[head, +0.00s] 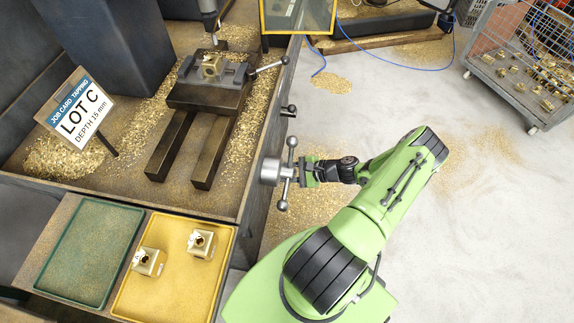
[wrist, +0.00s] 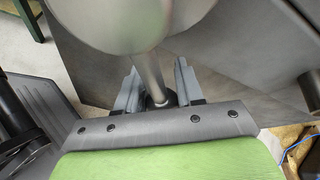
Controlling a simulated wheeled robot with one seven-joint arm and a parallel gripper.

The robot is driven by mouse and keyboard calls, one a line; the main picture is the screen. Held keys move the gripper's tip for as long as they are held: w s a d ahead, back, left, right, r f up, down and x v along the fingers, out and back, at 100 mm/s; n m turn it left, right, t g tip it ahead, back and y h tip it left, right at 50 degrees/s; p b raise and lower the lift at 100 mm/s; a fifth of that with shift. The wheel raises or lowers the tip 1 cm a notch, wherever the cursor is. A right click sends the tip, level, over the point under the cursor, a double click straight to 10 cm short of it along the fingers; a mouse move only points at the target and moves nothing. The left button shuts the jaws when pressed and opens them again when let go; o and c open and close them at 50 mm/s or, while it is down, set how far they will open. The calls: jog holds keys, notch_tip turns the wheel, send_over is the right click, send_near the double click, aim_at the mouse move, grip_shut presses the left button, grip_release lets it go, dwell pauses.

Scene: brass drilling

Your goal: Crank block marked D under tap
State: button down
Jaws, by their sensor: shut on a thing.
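A brass block (head: 212,66) sits in the vise (head: 215,93) on the machine bed, below the tap (head: 209,14). I cannot read a letter on it. A gap shows between the tap's tip and the block. The steel crank (head: 269,171) sticks out of the machine's right side, with a cross bar ending in round knobs. My gripper (head: 301,173) is at this crank, shut on a bar of it. In the wrist view the jaws (wrist: 158,92) stand on both sides of the steel bar (wrist: 149,72), and the round crank hub fills the top.
A yellow tray (head: 118,303) holds two brass blocks (head: 148,262) (head: 201,243). The green tray (head: 92,254) beside it is empty. The job card (head: 77,110) reads LOT C, DEPTH 15 mm. The vise lever (head: 268,67) juts right. A wire cart (head: 520,70) stands far right; floor between is mostly clear.

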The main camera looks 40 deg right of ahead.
jog(key=shift+s+a+f+m+g+y, duration=0.5)
jog(key=shift+s+a+f+m, duration=0.15)
jog(key=shift+m, duration=0.25)
jog(key=shift+s+a, duration=0.1)
jog(key=c, duration=0.8)
grip_release()
jog(key=shift+r, duration=0.1)
jog(key=p+v, duration=0.1)
jog(key=v, duration=1.4)
jog(key=shift+s+d, duration=0.2)
jog(key=shift+d, duration=0.1)
jog(key=shift+r, duration=0.1)
